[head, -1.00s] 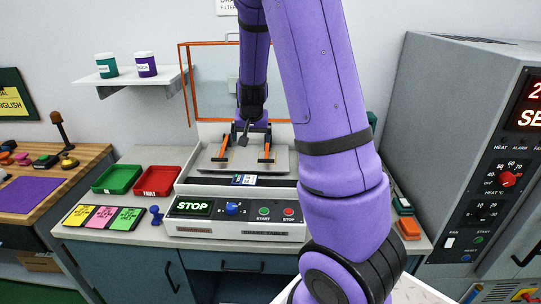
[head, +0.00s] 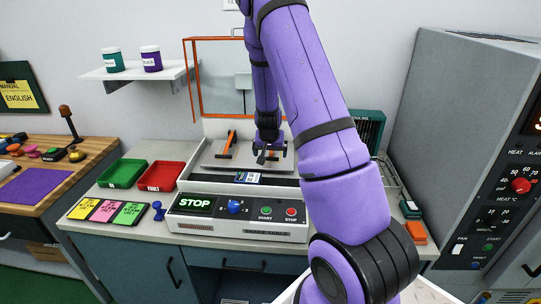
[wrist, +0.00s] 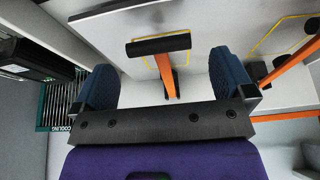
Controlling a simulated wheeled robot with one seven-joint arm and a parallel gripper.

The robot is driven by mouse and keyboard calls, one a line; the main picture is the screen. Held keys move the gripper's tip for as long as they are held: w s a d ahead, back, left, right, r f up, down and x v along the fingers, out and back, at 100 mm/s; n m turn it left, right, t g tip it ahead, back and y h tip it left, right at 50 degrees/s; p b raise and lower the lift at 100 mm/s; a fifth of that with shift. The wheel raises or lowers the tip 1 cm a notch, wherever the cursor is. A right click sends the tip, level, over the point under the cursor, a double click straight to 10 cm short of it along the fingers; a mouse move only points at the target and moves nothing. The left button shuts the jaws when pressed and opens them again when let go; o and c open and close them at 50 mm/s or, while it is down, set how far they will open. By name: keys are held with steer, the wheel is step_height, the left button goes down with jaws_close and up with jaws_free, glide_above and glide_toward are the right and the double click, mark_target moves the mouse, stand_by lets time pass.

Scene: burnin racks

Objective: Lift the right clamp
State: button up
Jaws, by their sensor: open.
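The right clamp (wrist: 160,45) shows in the wrist view as a black bar on an orange arm. It lies between and beyond the two dark blue fingers of my gripper (wrist: 165,82), which is open and empty. In the head view my gripper (head: 268,156) is low over the right side of the grey plate (head: 215,161) and largely hides the right clamp. The left clamp (head: 229,143), orange with a black end, stands clear on the plate's left. It shows at the right of the wrist view (wrist: 290,66). Contact between fingers and clamp cannot be told.
The shaker's front panel (head: 236,218) carries a STOP display, knob and buttons. An orange-framed guard (head: 187,75) stands behind the plate. A green tray (head: 122,174) and red tray (head: 166,177) sit left. A cooling rack (head: 367,130) and grey oven (head: 450,110) are right.

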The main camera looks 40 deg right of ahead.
steer(key=shift+x, duration=1.05)
